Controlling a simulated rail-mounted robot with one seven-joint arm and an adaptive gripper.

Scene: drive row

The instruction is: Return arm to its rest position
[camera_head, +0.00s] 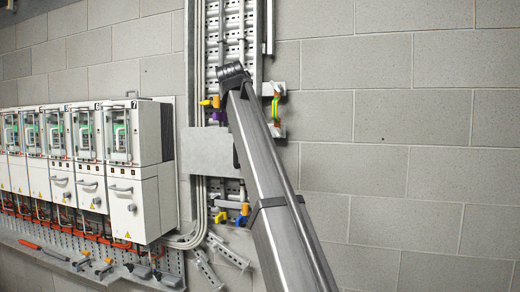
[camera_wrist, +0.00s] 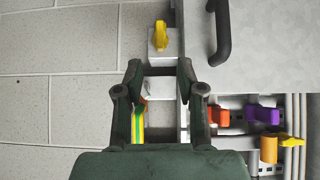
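My gripper (camera_wrist: 160,70) fills the lower middle of the wrist view. Its two dark fingers are apart, with a clear gap between the tips and nothing seen held. Behind the gap are a grey metal bracket and a green-yellow striped cable (camera_wrist: 139,122), partly hidden by the left finger. In the head view my arm (camera_head: 275,205) slants up from the bottom across the wall. I cannot make out the gripper there. The striped cable (camera_head: 276,108) shows just right of the arm's upper end.
A grey plate (camera_head: 207,152) stands left of my arm; a panel with a dark handle (camera_wrist: 222,30) is close in the wrist view. Orange (camera_wrist: 223,116), purple (camera_wrist: 262,114) and yellow (camera_wrist: 160,38) clips are nearby. White drive cabinets (camera_head: 130,170) line the left. The right wall is bare.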

